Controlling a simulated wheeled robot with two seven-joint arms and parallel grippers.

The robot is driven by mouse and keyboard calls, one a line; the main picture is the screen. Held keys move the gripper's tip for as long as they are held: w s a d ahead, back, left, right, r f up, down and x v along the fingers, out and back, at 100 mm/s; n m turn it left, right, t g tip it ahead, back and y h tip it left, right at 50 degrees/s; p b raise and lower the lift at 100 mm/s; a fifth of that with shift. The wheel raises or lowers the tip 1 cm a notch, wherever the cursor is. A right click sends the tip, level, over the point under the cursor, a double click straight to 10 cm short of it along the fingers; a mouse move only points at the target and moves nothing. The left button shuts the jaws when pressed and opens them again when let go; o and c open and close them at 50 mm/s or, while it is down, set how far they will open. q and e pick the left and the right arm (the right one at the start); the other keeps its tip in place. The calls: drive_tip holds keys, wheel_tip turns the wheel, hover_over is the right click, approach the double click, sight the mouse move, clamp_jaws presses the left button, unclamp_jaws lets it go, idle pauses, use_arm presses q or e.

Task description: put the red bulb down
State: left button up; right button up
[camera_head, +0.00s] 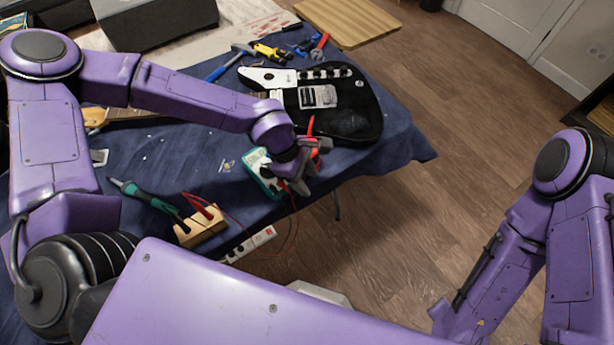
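A red piece (319,144), which looks like the red bulb with a thin red tip pointing up, shows right at my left gripper (301,180). The gripper hangs over the right front edge of the blue-covered table, and its grey parts hide part of the red piece. I cannot tell whether the fingers are closed on it or only beside it. A white and teal multimeter (260,172) lies just left of the gripper, partly covered by it. My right arm is at the right, but its gripper is out of view.
A black and white guitar body (355,112) lies behind the gripper. A wooden block (200,226) with a green-handled tool (150,196) and red leads stands front left. A power strip (249,244) is nearby. Pliers (268,52) and other tools lie at the back. Blue cloth (175,150) is bare mid-left.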

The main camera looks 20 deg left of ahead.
use_arm(q)
drive_tip(key=v, duration=1.2)
drive_tip(key=shift+p, duration=0.35)
